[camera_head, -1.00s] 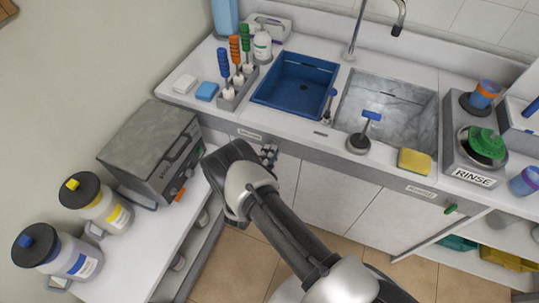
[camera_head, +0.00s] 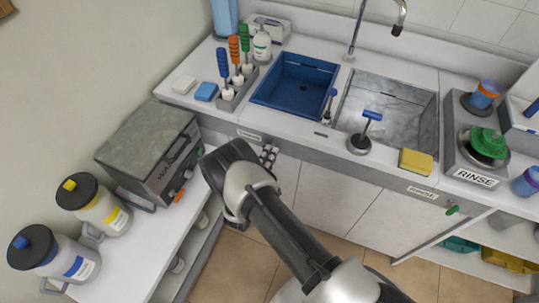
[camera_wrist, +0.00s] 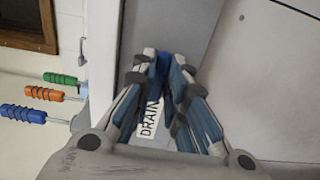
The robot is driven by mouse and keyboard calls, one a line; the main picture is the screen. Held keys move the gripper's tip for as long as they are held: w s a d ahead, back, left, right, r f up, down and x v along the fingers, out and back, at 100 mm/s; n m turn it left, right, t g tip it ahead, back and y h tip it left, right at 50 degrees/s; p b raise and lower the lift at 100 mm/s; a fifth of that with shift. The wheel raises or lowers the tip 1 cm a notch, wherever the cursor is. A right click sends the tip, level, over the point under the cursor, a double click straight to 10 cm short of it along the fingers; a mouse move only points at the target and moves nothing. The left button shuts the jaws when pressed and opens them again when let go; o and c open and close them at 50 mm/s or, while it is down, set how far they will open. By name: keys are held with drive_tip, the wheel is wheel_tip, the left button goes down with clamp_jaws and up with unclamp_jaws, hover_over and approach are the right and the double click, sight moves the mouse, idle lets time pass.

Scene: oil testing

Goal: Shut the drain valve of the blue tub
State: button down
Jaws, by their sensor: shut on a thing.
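The blue tub (camera_head: 294,82) is set into the counter, left of the grey sink. A DRAIN label (camera_head: 249,135) is on the counter's front below the tub; it also shows in the wrist view (camera_wrist: 149,116). My gripper (camera_head: 269,154) is at the counter's front edge, just right of and below that label. In the wrist view my gripper (camera_wrist: 164,74) is shut on the blue drain valve handle (camera_wrist: 162,66), which shows as a narrow strip between the fingertips. The fingers hide most of the valve, so its turn angle is unclear.
The grey sink (camera_head: 389,108) holds a blue-handled plunger-like tool (camera_head: 366,130) at its front edge, near a yellow sponge (camera_head: 415,161). Handled tools (camera_head: 234,73) stand left of the tub. A grey oven-like box (camera_head: 148,150) and jugs (camera_head: 94,204) occupy the left bench.

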drive_tip(key=c, duration=1.6)
unclamp_jaws()
drive_tip(key=v, duration=1.2)
